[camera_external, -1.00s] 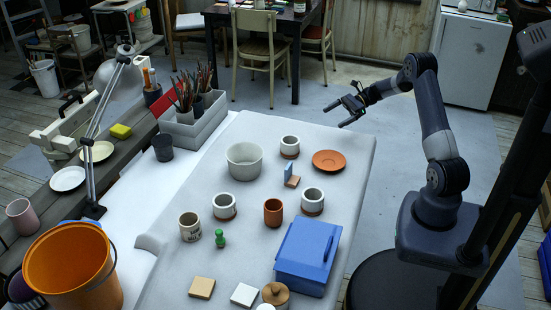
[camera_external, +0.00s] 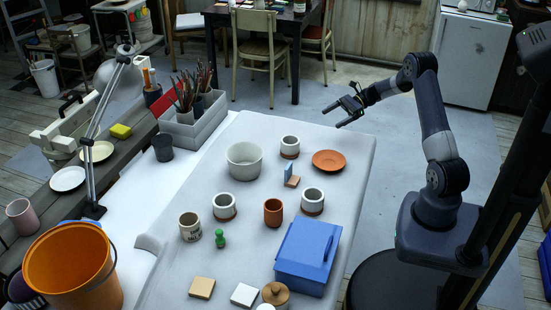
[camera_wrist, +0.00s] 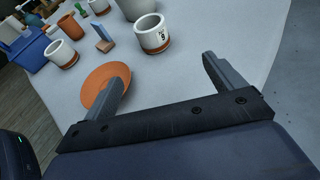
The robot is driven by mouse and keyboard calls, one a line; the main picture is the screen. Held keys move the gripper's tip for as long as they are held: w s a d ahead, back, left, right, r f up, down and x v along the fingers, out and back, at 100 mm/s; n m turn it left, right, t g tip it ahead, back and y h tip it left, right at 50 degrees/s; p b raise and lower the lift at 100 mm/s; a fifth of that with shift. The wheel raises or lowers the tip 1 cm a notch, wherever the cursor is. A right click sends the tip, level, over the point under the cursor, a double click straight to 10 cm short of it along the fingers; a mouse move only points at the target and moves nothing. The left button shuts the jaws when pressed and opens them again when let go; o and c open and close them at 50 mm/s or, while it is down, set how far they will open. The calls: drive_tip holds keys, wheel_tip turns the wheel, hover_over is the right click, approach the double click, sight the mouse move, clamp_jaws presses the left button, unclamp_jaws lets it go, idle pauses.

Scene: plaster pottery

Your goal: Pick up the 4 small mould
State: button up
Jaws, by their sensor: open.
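Three small white moulds with brown-red bases stand upright on the table. One is at the back (camera_external: 290,144), one at the front right (camera_external: 313,197) and one at the left (camera_external: 224,204). The back mould, nearest in the wrist view (camera_wrist: 152,33), carries a small dark mark that looks like a 6. I cannot read a mark on the front right mould (camera_wrist: 62,54) or the left mould (camera_wrist: 100,6). My gripper (camera_external: 332,118) is open and empty, above and beyond the table's back right corner. Its fingers (camera_wrist: 163,70) point toward the back mould, apart from it.
An orange saucer (camera_external: 329,160) lies right of the back mould. A large white pot (camera_external: 244,161), a blue-and-brown block (camera_external: 291,178), a terracotta cup (camera_external: 273,212) and a blue box (camera_external: 308,257) stand nearby. The table's (camera_external: 345,142) back right corner is clear.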

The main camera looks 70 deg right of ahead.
drive_tip(key=w+a+b, duration=0.1)
drive_tip(key=a+b, duration=0.1)
drive_tip(key=a, duration=0.6)
drive_tip(key=b, duration=0.6)
approach(322, 192)
drive_tip(key=w+f, duration=0.1)
drive_tip(key=w+a, duration=0.1)
drive_tip(key=shift+w+f+n+g, duration=0.3)
drive_tip(key=shift+f+g, duration=0.1)
drive_tip(key=b+x, duration=0.1)
drive_tip(key=x, duration=0.4)
drive_tip(key=shift+w+a, duration=0.1)
drive_tip(key=shift+a+r+b+x, duration=0.15)
drive_tip(key=shift+b+x, duration=0.1)
drive_tip(key=shift+x, duration=1.1)
drive_tip(key=shift+a+r+b+x, duration=0.1)
drive_tip(key=shift+b+x, duration=0.1)
drive_tip(key=shift+x, duration=1.15)
drive_tip(key=shift+c, duration=0.3)
drive_tip(key=c, duration=1.2)
drive_tip(key=shift+o, duration=0.2)
